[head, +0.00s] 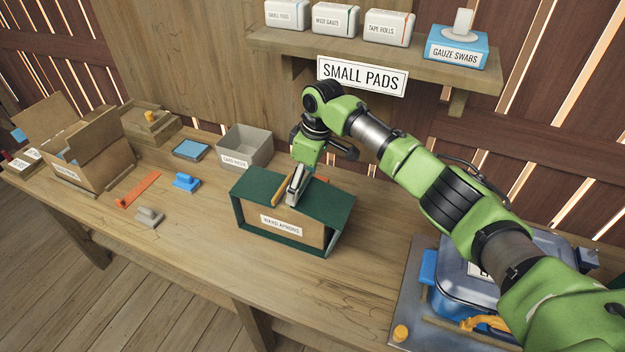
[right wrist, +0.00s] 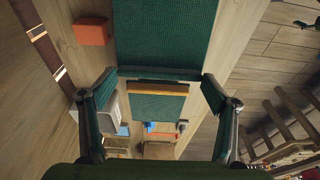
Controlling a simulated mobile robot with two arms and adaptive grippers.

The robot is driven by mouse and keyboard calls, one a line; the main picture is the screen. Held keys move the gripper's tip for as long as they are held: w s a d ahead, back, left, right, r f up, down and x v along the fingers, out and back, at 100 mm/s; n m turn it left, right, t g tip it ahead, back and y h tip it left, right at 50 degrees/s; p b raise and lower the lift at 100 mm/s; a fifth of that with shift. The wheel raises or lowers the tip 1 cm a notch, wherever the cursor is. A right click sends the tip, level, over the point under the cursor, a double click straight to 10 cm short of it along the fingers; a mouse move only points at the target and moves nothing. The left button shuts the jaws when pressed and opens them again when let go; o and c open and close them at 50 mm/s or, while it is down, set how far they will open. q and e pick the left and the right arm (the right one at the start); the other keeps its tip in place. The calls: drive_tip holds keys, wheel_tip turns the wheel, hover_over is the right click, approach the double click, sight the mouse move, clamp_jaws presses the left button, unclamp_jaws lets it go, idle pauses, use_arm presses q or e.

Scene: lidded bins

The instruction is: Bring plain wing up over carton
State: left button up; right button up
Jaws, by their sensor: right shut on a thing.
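My right gripper (head: 292,198) points down onto the top of the green bin (head: 247,199), which has a labelled brown front. Its fingers (right wrist: 161,74) are apart and shut on a dark green part of the bin's top; a wooden strip lies beside them. How the held part joins the bin is hidden. An open cardboard carton (head: 96,174) stands at the far left with a label low on its front and blue things inside. Its wings (head: 46,117) stand up and outward; I cannot tell which one is plain. My left gripper is not in view.
Behind the green bin is an open grey bin (head: 262,146). A blue-handled tool (head: 186,182), a grey one (head: 149,217) and an orange strip (head: 138,190) lie between carton and bin. A blue lidded container (head: 470,285) is at right. The front bench middle is clear.

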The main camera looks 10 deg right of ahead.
drive_tip(key=shift+w+a+f+h+b, duration=0.3)
drive_tip(key=shift+w+a+b, duration=0.3)
drive_tip(key=shift+w+a+f+g+b, duration=0.35)
drive_tip(key=shift+w+a+b, duration=0.1)
drive_tip(key=shift+b, duration=0.5)
drive_tip(key=shift+w+a+f+h+b, duration=0.1)
drive_tip(key=shift+a+f+h+b, duration=0.25)
drive_tip(key=shift+b, duration=0.4)
drive_tip(key=shift+s+a+g+h+b, duration=0.15)
drive_tip(key=shift+s+g+h+b, duration=0.15)
drive_tip(key=shift+b, duration=0.25)
drive_tip(key=o, duration=0.8)
drive_tip(key=shift+o, duration=0.2)
